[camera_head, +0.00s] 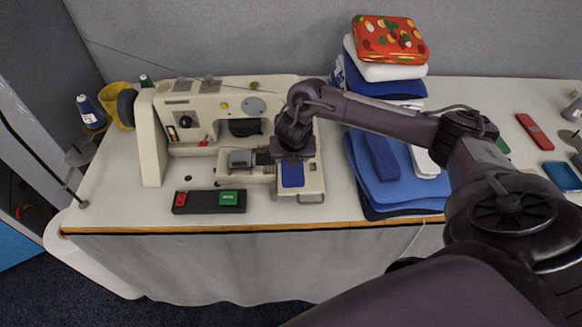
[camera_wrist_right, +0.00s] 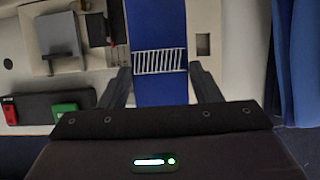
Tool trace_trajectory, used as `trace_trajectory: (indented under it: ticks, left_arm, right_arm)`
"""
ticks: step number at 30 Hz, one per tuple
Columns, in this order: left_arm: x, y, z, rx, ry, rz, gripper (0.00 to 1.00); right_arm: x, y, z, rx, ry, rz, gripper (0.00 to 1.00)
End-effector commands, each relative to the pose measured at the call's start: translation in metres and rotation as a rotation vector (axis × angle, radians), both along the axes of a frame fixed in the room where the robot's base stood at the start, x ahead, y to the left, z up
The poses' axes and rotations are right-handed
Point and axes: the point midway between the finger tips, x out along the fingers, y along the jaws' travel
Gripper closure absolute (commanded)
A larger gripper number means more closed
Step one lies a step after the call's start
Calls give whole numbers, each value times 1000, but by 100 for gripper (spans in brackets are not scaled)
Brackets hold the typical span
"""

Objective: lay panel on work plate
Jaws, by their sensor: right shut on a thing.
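The blue panel (camera_head: 292,174) is over the cream work plate (camera_head: 312,184) at the right end of the sewing machine (camera_head: 183,117). In the right wrist view the panel (camera_wrist_right: 155,25) is a long blue strip with a band of white stripes across it. My right gripper (camera_head: 293,157) points down over the plate and is shut on the panel. In the right wrist view its fingers (camera_wrist_right: 160,75) stand at the panel's two sides. I cannot tell whether the panel touches the plate. My left gripper is not in view.
A black control box (camera_head: 209,208) with red and green buttons lies in front of the machine. Folded blue cloths (camera_head: 400,190) lie close to the right of the plate. Behind them stands a cloth stack topped by a red patterned tin (camera_head: 390,40). Thread spools and a yellow cup (camera_head: 117,104) stand left.

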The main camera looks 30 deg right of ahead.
Motion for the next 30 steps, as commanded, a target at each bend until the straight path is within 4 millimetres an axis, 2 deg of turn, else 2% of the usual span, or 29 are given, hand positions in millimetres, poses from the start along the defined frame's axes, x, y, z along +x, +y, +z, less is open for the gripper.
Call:
trace_trajectory:
  ticks: [12,20,21,25,30]
  left_arm:
    - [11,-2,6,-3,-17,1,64]
    - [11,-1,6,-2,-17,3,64]
    - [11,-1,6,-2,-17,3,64]
    - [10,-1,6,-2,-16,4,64]
    - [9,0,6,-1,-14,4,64]
  right_arm:
    - [0,0,-50,0,1,-1,66]
    - [0,0,-54,0,0,-1,66]
    - [0,0,-55,0,0,-1,37]
    - [0,0,-54,0,0,-1,21]
    - [0,0,-54,0,-1,-1,21]
